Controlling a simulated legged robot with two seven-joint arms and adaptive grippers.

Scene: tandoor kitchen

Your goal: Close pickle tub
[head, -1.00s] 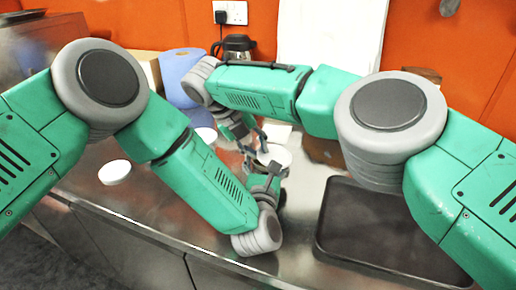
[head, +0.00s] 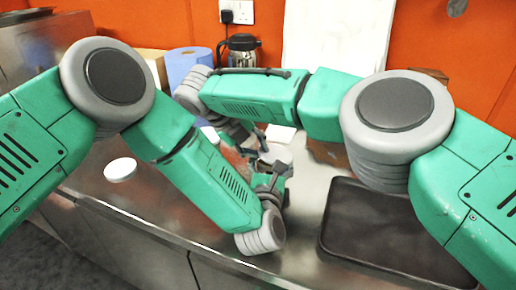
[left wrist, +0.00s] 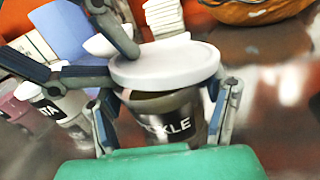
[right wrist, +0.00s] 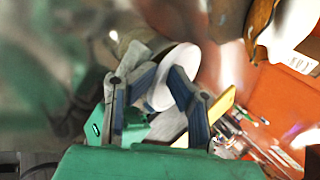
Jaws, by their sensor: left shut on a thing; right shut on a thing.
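The pickle tub (left wrist: 165,122), dark with white lettering ending in "KLE", stands between the fingers of my left gripper (left wrist: 165,128) in the left wrist view. My left gripper is shut on the tub. A round white lid (left wrist: 165,62) lies over the tub's mouth, with a dark band of tub below its edge; I cannot tell whether it is fully seated. The lid also shows in the right wrist view (right wrist: 175,75), between the fingers of my right gripper (right wrist: 165,98), which is shut on it. In the head view, both grippers partly hide tub and lid.
Another white round lid (head: 120,169) lies on the steel counter at left. A dark tray (head: 395,232) lies at right. Another labelled tub (left wrist: 57,107) stands beside the pickle tub.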

